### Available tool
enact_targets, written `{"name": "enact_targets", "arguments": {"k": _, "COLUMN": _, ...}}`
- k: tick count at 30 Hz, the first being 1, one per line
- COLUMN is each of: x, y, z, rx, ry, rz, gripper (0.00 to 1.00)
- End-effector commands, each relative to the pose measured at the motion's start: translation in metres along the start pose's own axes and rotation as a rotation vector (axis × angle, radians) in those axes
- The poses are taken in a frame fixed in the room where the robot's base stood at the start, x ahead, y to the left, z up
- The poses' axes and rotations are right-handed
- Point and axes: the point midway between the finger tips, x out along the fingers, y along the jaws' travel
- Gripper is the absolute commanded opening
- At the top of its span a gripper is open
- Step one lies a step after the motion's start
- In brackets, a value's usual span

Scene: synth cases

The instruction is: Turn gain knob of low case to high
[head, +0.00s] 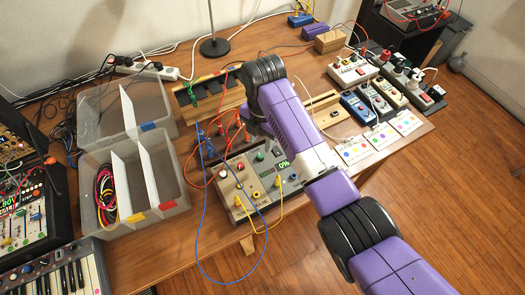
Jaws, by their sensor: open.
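A low beige case (230,187) stands near the table's front edge in the head view. Its sloped panel carries red, green and yellow knobs or plugs, and a lit green display (284,164). The labels are too small to read, so I cannot tell which knob is gain or where it points. My purple arm reaches in from the lower right, above the case and over its right side. A black joint of mine is at the top, behind the case. My gripper is hidden behind my own arm, and its fingertips do not show.
A blue cable (203,240) loops over the case's front and hangs past the table edge. Clear bins (160,155) stand left, and a wooden rack (205,105) behind. Power strips and small boxes (352,72) fill the right.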

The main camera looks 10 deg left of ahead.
Motion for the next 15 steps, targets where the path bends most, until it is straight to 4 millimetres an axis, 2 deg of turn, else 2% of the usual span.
{"name": "enact_targets", "arguments": {"k": 5, "x": 0.010, "y": 0.000, "z": -0.001, "rx": -0.033, "ry": 0.002, "rz": -0.002, "gripper": 0.41}}
{"name": "enact_targets", "arguments": {"k": 15, "x": 0.060, "y": 0.000, "z": 0.000, "rx": -0.030, "ry": 0.001, "rz": -0.001, "gripper": 0.41}}
